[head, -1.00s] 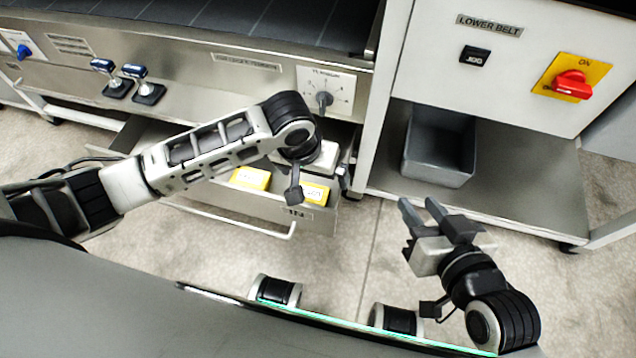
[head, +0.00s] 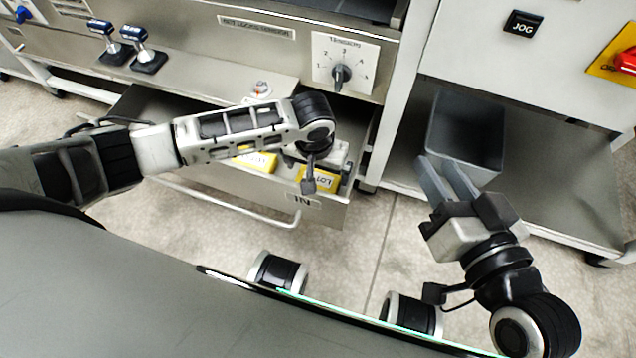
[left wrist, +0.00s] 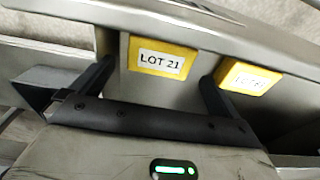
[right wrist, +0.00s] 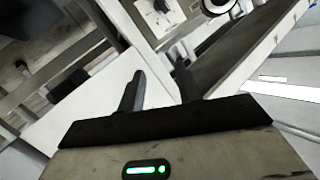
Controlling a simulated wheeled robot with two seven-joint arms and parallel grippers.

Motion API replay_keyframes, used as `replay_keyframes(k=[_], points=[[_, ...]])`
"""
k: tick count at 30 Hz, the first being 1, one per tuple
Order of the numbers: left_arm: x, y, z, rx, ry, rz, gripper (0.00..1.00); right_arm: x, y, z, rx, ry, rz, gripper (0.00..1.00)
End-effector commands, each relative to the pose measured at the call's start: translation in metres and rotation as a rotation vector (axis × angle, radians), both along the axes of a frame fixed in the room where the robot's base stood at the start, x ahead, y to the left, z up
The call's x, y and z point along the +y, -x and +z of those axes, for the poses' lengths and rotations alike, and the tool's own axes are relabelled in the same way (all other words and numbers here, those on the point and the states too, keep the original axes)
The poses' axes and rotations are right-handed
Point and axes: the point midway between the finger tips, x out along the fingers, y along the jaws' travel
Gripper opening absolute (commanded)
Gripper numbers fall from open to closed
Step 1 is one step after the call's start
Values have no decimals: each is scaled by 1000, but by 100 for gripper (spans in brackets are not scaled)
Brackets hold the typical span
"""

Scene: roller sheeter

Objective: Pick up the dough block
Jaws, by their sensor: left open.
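Two yellow blocks with white labels lie in the open drawer (head: 229,186). The right-hand one (head: 318,180) reads LOT in the head view; the other (head: 256,161) is partly behind my left arm. In the left wrist view, the block labelled LOT 21 (left wrist: 160,59) shows between and beyond my left fingers, and the second block (left wrist: 247,78) is beside the right-hand finger. My right gripper (head: 447,178) is open and empty near the grey bin, away from the blocks.
The drawer has a handle bar (head: 235,208) and an IN label. A grey bin (head: 465,140) stands on the lower shelf at right. A tension dial (head: 340,75) and levers (head: 147,58) are on the machine above the drawer. Floor in front is clear.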

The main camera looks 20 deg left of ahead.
Motion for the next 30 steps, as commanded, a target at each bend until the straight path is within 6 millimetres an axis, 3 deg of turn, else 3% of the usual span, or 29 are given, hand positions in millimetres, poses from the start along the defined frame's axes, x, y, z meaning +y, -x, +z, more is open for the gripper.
replay_keyframes(k=[1,6,16,17,21,30], points=[[1,-2,-14,0,-1,1,100,2,-1,-4,-9,-31,1,34],[1,-5,-38,-1,-1,0,100,6,-1,3,-26,-129,13,34],[1,-6,-43,-1,0,0,100,7,0,10,-29,-166,18,34],[1,-6,-43,-1,0,0,97,7,0,10,-29,-165,18,34],[1,-6,-43,-1,0,0,61,7,0,10,-29,-165,18,34],[1,-7,-39,-2,1,0,61,7,-1,13,-32,-160,16,34]])
